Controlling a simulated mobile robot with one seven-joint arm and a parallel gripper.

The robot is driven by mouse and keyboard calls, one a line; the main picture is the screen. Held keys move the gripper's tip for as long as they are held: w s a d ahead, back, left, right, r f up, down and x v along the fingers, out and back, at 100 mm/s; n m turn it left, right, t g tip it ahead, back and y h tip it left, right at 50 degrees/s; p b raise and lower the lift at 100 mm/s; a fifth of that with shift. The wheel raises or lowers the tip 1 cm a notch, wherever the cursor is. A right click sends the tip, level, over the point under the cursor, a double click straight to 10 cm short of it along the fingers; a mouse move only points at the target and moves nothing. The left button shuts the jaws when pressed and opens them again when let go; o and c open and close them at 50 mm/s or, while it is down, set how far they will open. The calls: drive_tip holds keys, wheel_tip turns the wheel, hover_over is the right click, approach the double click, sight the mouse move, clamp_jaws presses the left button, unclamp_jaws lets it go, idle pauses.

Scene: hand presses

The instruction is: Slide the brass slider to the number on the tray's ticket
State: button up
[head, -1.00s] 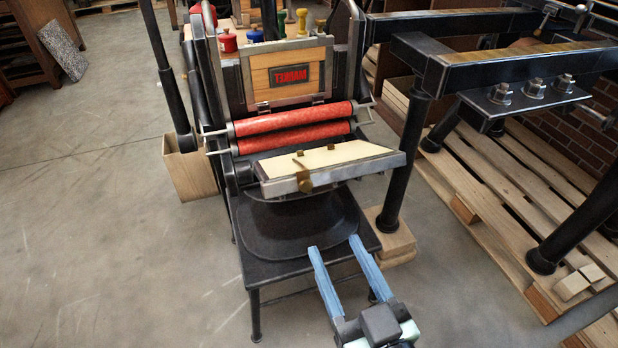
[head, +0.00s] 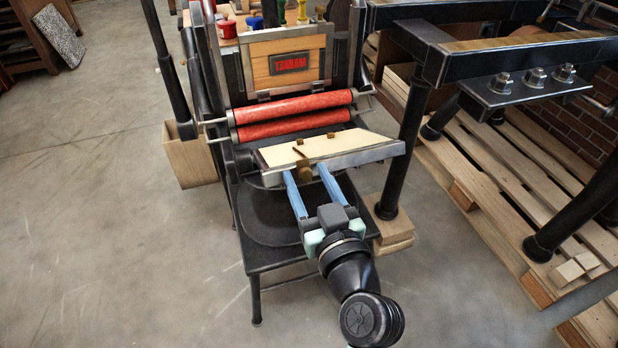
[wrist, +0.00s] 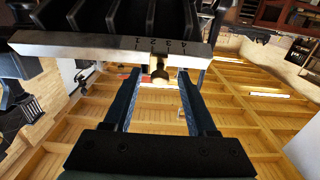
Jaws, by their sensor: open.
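The brass slider (head: 305,173) sits on the grey front rail (head: 350,159) of the pale angled board on the black press. In the wrist view the slider (wrist: 159,72) hangs from the rail (wrist: 90,44), below a row of small upside-down digits, near the middle ones. Its exact number is hard to read. My gripper (head: 307,176) is open, with its blue fingers one on each side of the slider. In the wrist view there is a gap on both sides between the fingers (wrist: 158,82) and the slider.
Two red rollers (head: 290,118) lie just behind the board. A wooden panel with a red label (head: 291,63) stands above them. A black post (head: 403,150) stands close on the right, and a wooden pallet (head: 490,185) lies beyond it. The floor at left is clear.

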clamp_jaws()
drive_tip(key=shift+s+a, duration=0.15)
drive_tip(key=shift+a, duration=0.35)
drive_tip(key=shift+s+a, duration=0.15)
drive_tip(key=shift+a, duration=0.35)
unclamp_jaws()
drive_tip(key=shift+d, duration=0.1)
drive_tip(key=b+v, duration=0.1)
drive_tip(key=v, duration=1.2)
